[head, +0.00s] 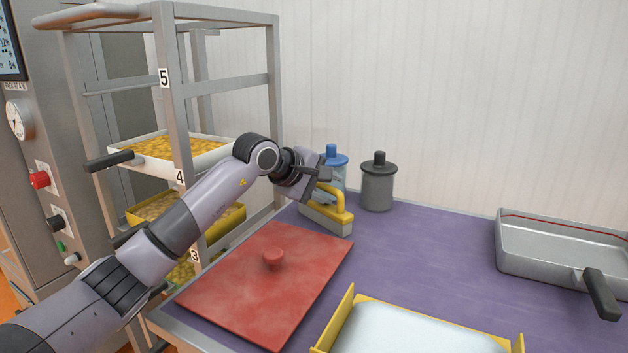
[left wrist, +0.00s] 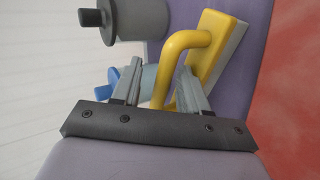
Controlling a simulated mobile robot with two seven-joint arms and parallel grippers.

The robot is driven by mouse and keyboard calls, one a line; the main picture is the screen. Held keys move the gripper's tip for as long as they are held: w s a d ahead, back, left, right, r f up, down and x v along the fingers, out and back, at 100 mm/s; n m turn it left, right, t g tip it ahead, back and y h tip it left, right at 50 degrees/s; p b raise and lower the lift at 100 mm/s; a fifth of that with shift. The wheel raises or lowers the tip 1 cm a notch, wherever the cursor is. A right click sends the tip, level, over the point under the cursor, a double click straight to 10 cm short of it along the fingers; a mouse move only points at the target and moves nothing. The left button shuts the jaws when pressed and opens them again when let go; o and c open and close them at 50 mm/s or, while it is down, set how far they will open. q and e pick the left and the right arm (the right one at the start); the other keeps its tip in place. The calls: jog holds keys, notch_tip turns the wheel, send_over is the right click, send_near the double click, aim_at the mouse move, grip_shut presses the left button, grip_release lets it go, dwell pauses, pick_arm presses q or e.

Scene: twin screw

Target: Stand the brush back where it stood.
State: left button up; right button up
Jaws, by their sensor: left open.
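The brush (head: 328,220) has a yellow top with an arched yellow handle and a pale lower part. It rests upright on the purple table top (head: 420,250), behind the red board. My left gripper (head: 322,180) is over the handle. In the left wrist view the gripper (left wrist: 158,85) is open, with the yellow handle (left wrist: 190,40) passing between or just beyond its fingers; contact cannot be told. The brush body (left wrist: 215,45) lies beside the right finger in that view. My right gripper is not in view.
A blue-lidded canister (head: 333,153) stands right behind the gripper, and a grey canister (head: 378,185) to its right. A red board with a knob (head: 265,285) lies in front. A yellow-edged tray (head: 420,330) and a metal pan (head: 545,245) are to the right. A rack (head: 180,80) stands left.

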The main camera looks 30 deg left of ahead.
pick_arm(q)
jog(key=v, duration=1.2)
jog(key=shift+b, duration=0.4)
jog(key=shift+f, duration=0.1)
